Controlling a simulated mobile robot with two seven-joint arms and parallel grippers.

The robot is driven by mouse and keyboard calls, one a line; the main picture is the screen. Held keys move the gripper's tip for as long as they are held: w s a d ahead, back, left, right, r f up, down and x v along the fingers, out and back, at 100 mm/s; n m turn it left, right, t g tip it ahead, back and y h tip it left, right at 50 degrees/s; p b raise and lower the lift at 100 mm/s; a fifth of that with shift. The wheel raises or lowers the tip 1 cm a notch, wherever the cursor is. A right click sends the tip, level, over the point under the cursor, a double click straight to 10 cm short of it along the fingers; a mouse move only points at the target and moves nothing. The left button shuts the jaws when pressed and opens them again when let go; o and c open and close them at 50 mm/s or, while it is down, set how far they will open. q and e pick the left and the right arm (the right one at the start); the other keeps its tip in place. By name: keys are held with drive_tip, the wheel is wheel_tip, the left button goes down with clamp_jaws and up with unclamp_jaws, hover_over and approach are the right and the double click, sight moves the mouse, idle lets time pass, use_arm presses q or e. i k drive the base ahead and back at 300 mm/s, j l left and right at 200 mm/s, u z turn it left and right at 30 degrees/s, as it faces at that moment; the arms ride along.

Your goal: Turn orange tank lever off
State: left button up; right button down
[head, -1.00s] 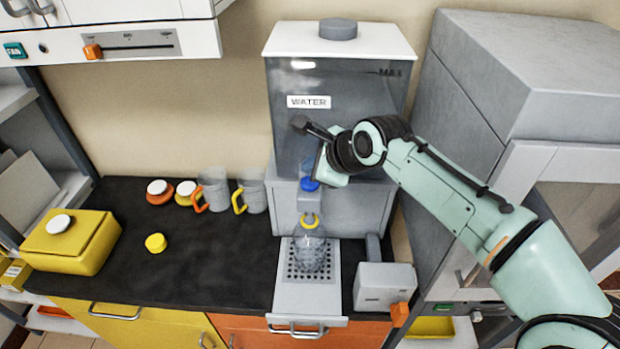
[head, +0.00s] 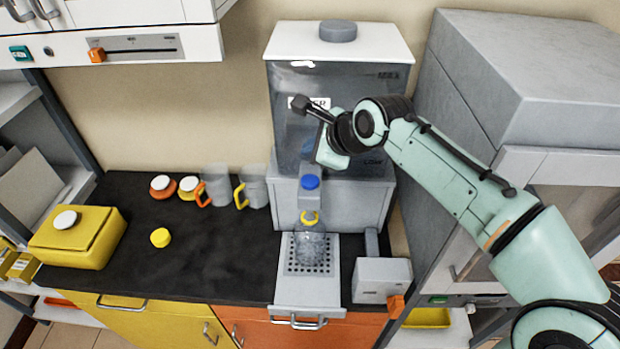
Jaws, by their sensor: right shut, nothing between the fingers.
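My right gripper (head: 330,156) is in front of the grey water tank (head: 290,140), above its blue tap knob (head: 310,182). It is shut and empty; its fingertips are hard to make out. My left gripper is out of view. No lever on an orange tank can be made out. The orange parts I see are a slider knob (head: 97,55) on the white cabinet at upper left and an orange knob (head: 396,306) on a small grey device (head: 381,280) at the right of the counter. I cannot tell whether either is the task's lever.
Two mugs (head: 215,183), lids and a yellow box (head: 80,240) stand on the black counter (head: 200,262). A large grey cabinet (head: 500,90) stands at the right.

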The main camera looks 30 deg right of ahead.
sight(395, 305)
drive_tip(key=k+l, duration=0.15)
drive_tip(key=k, duration=0.35)
drive_tip(key=k+l, duration=0.1)
drive_tip(key=k, duration=0.4)
